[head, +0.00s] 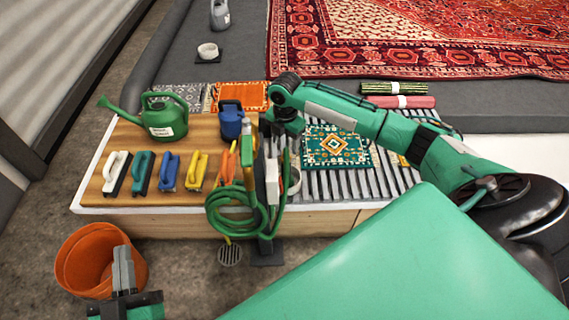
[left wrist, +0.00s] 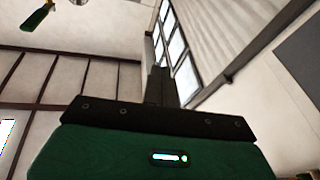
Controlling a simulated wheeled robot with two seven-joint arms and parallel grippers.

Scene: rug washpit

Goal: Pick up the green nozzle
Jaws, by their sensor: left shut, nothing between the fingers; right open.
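The green nozzle (head: 247,152), with a yellow part below it, stands upright at the front edge of the wooden counter, above a coiled green hose (head: 235,215). My right arm reaches in from the right, and my right gripper (head: 270,128) points down just right of the nozzle's top. It is open, and the nozzle does not appear to be between its fingers; its fingertips are hard to make out. My left gripper (head: 123,268) is low at the left, shut and empty in front of the orange bucket. Its closed fingers also show in the left wrist view (left wrist: 160,86).
A green watering can (head: 163,117), several brushes (head: 168,171) and a blue container (head: 231,120) stand on the counter (head: 110,200). A small patterned rug (head: 337,147) lies on the slatted rack. An orange bucket (head: 85,262) stands on the floor.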

